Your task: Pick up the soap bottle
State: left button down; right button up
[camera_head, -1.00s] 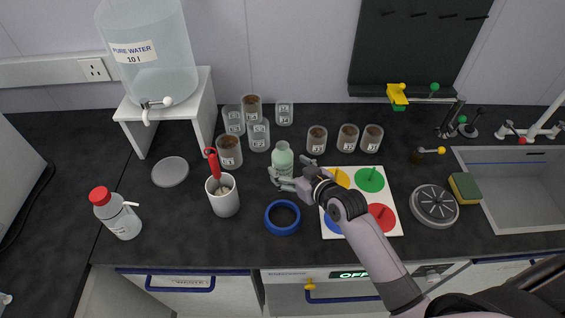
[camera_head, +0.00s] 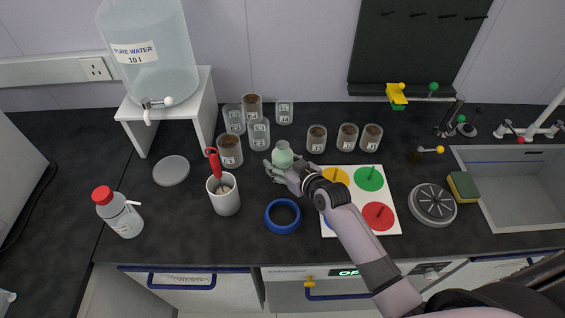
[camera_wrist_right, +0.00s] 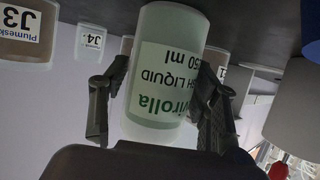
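The soap bottle (camera_head: 283,155) is pale green and stands upright on the dark counter, behind the coloured mat. My right gripper (camera_head: 280,172) is at its near side and hides its lower part in the head view. In the right wrist view the bottle (camera_wrist_right: 160,75) appears upside down, its label reading partly "LIQUID". The two dark fingers of the right gripper (camera_wrist_right: 165,85) stand on either side of it, with gaps visible beside the bottle lower in the picture; contact at the tips is unclear. My left gripper is not in view.
Several jars stand behind and beside the bottle, including a brown-filled jar (camera_head: 230,151) to its left and another (camera_head: 316,139) to its right. A white cup (camera_head: 224,194) with a red-handled tool, a blue ring (camera_head: 283,216) and a coloured-disc mat (camera_head: 392,198) are nearby.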

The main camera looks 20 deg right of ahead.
jog(key=c, duration=1)
jog(key=shift+r, duration=0.15)
notch_tip(320, 180, up, 32)
jog(key=p, duration=1.2)
